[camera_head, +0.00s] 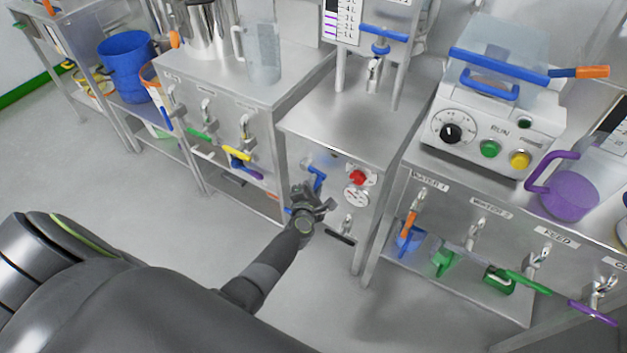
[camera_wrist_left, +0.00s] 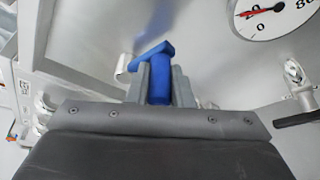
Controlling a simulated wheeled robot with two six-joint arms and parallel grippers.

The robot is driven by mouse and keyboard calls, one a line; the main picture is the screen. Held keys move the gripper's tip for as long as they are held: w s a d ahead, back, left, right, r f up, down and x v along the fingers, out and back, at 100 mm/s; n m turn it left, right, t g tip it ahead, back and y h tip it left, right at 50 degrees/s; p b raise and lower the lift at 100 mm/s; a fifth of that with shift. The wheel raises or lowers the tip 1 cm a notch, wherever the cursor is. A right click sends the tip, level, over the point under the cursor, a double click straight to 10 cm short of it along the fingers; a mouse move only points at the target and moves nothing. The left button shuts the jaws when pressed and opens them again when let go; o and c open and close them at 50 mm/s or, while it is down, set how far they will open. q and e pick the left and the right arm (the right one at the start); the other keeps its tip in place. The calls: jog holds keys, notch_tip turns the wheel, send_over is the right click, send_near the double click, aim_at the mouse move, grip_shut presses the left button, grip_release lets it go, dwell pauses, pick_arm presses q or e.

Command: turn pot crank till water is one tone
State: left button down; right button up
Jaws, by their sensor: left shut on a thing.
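The blue crank (camera_head: 318,174) sticks out from the front panel of the steel pot cabinet (camera_head: 340,125) in the middle of the head view. My left gripper (camera_head: 310,203) is at this crank, and its fingers are shut around the blue handle. In the left wrist view the blue crank handle (camera_wrist_left: 158,82) stands between the two grey fingers, with the crank's arm reaching up and left to the panel. The water inside the pot is hidden, so its tone does not show. My right gripper is not in view.
A red knob (camera_head: 358,177) and a round gauge (camera_head: 355,197) sit right of the crank. A tap with a dark lever (camera_head: 341,236) is below them. A white control box (camera_head: 490,120) and a purple jug (camera_head: 565,190) stand on the right bench. Open floor lies left.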

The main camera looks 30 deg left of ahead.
pick_arm(q)
jog(key=shift+r+n+h+p, duration=0.5)
jog(key=shift+r+n+p, duration=0.25)
jog(key=shift+p, duration=0.2)
jog(key=shift+r+n+g+h+p, duration=0.3)
jog(key=shift+r+n+g+p, duration=0.3)
jog(key=shift+p, duration=0.35)
jog(key=shift+a+r+n+h+p, duration=0.2)
jog(key=shift+r+n+h+p, duration=0.15)
jog(key=shift+n+p, duration=0.35)
jog(key=shift+a+r+n+h+p, duration=0.15)
jog(key=shift+r+n+h+p, duration=0.1)
jog(key=shift+n+h+p, duration=0.35)
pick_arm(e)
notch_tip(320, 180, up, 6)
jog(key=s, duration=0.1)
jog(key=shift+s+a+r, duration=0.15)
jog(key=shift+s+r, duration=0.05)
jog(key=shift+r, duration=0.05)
pick_arm(q)
jog(key=shift+a+r+n, duration=0.1)
jog(key=shift+n, duration=0.15)
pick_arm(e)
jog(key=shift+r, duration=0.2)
pick_arm(q)
jog(key=c, duration=1.3)
grip_release()
